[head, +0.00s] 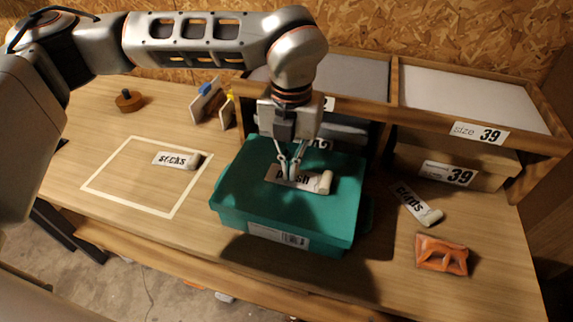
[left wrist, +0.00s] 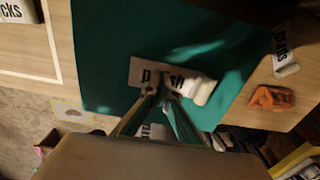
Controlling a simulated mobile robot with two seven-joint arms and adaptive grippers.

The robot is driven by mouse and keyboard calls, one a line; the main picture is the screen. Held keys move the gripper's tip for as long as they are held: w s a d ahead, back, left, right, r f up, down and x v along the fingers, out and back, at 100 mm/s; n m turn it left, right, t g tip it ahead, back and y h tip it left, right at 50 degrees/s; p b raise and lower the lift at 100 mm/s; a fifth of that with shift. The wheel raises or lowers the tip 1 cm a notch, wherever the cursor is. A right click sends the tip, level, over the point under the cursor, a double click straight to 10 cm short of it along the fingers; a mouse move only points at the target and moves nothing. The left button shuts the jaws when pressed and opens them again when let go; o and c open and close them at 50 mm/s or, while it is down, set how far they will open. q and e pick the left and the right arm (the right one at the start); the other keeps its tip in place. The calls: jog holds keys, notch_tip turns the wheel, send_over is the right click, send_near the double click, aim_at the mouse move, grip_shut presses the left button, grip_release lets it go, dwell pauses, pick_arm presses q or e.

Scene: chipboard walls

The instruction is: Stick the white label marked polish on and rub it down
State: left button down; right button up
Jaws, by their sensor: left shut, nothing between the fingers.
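The white label marked polish (head: 308,183) lies on the top of the green box (head: 245,200), with a pale rolled end at its right. It also shows in the left wrist view (left wrist: 143,73), its middle letters partly covered by my fingers. My left gripper (head: 289,172) is shut and empty, with its fingertips over the middle of the label. I cannot tell whether the tips press on it. The label's roll (left wrist: 200,90) lies just right of the fingertips. My right gripper is not in view.
A label marked socks (head: 172,159) lies in a white taped rectangle (head: 122,197) at left. A label marked cords (head: 411,199) and an orange object (head: 441,254) lie at right. A wooden shelf (head: 430,110) stands behind the box. A round wooden knob (head: 129,101) is back left.

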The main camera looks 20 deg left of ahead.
aim_at(305, 180)
pick_arm(q)
jog(key=shift+r, duration=0.15)
dwell(0.4)
jog(key=shift+f, duration=0.25)
jog(key=shift+d, duration=0.15)
dwell(0.4)
jog(key=shift+s+d, duration=0.1)
jog(key=shift+d, duration=1.35)
jog(key=shift+r+p, duration=0.3)
jog(key=shift+p, duration=0.2)
jog(key=shift+f, duration=0.25)
